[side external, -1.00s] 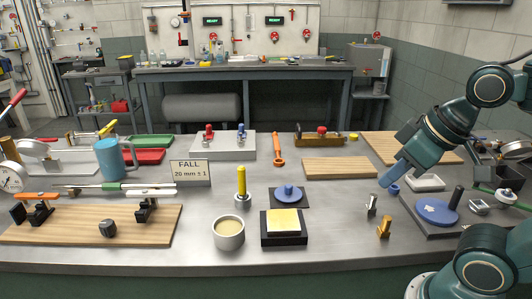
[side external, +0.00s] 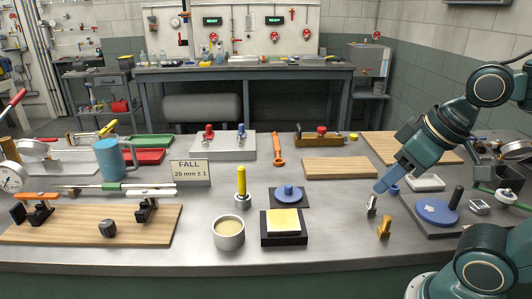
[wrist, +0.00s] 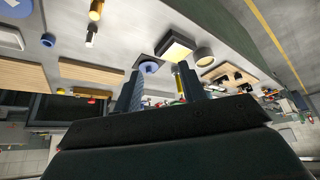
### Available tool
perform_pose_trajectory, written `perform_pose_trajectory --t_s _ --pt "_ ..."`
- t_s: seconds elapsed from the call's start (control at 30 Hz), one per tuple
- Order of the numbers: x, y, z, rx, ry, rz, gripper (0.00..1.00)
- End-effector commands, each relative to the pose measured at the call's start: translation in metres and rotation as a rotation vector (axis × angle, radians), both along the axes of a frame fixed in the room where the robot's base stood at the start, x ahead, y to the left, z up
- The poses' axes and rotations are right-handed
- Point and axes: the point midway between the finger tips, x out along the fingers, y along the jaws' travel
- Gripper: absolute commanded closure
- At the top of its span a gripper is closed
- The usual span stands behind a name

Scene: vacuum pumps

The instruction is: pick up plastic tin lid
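A round blue lid with a raised knob (side external: 289,193) lies on a dark square pad; I take it as the plastic tin lid. In the wrist view the lid (wrist: 150,67) shows beyond the fingers, near the left fingertip. My gripper (side external: 380,187) is above the right part of the bench, well to the right of the lid. In the wrist view my gripper (wrist: 159,84) has its two fingers apart, with nothing held between them. A grey tin with cream contents (side external: 229,232) stands open, left and in front of the lid.
A yellow block on a black base (side external: 283,222) stands in front of the lid, and a yellow-handled tool (side external: 242,183) upright to its left. A wooden board (side external: 340,168) lies behind.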

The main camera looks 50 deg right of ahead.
Motion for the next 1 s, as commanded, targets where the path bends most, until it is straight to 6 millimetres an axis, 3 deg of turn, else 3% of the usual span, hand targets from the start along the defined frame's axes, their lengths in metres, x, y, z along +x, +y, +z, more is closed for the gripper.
perform_pose_trajectory --t_s 0.03,0.27,0.67,0.87,1.0 --pt "0.000 0.000 0.000 0.000 0.000 0.000 0.49" --pt "0.000 0.000 0.000 0.000 0.000 0.000 0.06" --pt "0.003 0.000 0.002 -0.005 0.004 0.011 0.06" --pt "0.019 0.001 0.008 -0.024 0.030 0.072 0.06" --pt "0.040 0.001 0.013 -0.045 0.060 0.156 0.06"
